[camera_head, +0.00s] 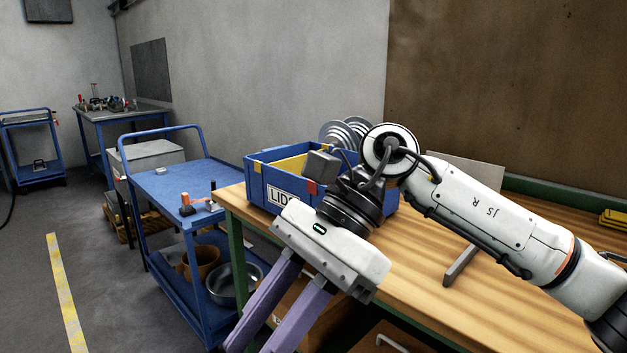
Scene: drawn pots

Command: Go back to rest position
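My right arm comes in from the right and reaches over the wooden table (420,300). My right gripper (255,345) points down and left past the table's left end. Its two purple fingers stand apart with a gap between them, and I see nothing held; the very tips are near or past the bottom edge. The blue crate labelled LIDS (258,190) sits on the table behind the gripper, partly hidden by my wrist. Round metal lids (338,130) show above its back edge. My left gripper is not in view.
A blue cart (180,182) stands left of the table, with an orange-and-black item (186,208) on top and a brown pot (203,262) and metal pot (225,283) below. A grey panel (470,170) stands on the table behind my arm. The floor at left is open.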

